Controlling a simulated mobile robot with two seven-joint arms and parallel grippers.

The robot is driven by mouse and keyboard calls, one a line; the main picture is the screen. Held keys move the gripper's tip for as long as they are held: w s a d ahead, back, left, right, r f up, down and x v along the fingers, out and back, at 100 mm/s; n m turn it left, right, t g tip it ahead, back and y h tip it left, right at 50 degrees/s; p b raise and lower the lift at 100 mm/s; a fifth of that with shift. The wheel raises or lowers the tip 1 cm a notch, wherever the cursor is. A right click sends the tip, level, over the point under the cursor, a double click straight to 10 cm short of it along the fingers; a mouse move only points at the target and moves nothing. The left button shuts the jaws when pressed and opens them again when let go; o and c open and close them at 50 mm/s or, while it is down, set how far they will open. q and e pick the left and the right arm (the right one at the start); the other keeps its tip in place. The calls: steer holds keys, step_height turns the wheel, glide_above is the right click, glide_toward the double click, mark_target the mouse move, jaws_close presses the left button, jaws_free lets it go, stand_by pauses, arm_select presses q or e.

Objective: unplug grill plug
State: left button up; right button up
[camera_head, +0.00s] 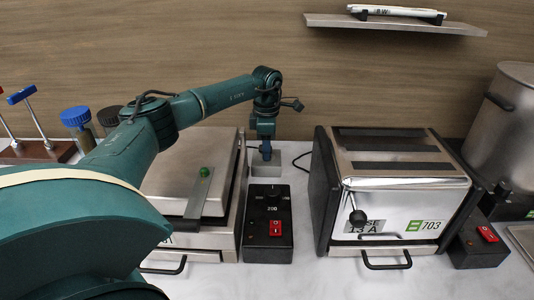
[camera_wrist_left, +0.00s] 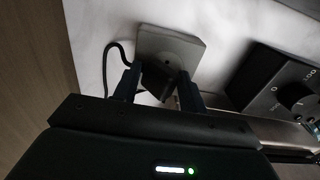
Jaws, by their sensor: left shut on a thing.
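My left gripper (camera_head: 265,151) reaches down behind the black control box with the red switch. In the left wrist view its fingers (camera_wrist_left: 160,88) are shut on a dark plug (camera_wrist_left: 154,78). The plug sits against a pale grey socket block (camera_wrist_left: 180,48), and a black cable curves off to the left. I cannot tell how deep the plug is in the socket. The socket block also shows in the head view (camera_head: 266,173), where the gripper hides the plug. The grill (camera_head: 165,192), silver with a hinged lid, stands left of the control box. My right gripper is not in view.
The control box (camera_head: 257,230) stands between the grill and a chrome toaster (camera_head: 402,208). A thin black cable (camera_head: 300,160) lies behind the toaster's left side. A steel pot (camera_head: 508,115) stands at right. A shelf (camera_head: 395,25) hangs on the wall. The front counter is clear.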

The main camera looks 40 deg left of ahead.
arm_select(q)
steer(key=shift+r+p, duration=2.75)
steer(key=shift+r, duration=0.25)
steer(key=shift+s+d, duration=0.35)
steer(key=shift+d, duration=0.25)
steer(key=shift+s+d, duration=0.3)
steer(key=shift+d, duration=0.25)
steer(key=shift+s+d, duration=0.6)
steer(key=shift+d, duration=0.45)
steer(key=shift+s+d, duration=0.65)
steer(key=shift+d, duration=0.45)
steer(key=shift+s+d, duration=0.6)
steer(key=shift+d, duration=0.45)
steer(key=shift+c, duration=0.3)
steer(key=shift+f, duration=0.1)
steer(key=shift+s+f+b, duration=0.1)
steer(key=shift+f+b, duration=2.55)
steer(key=shift+f, duration=1.45)
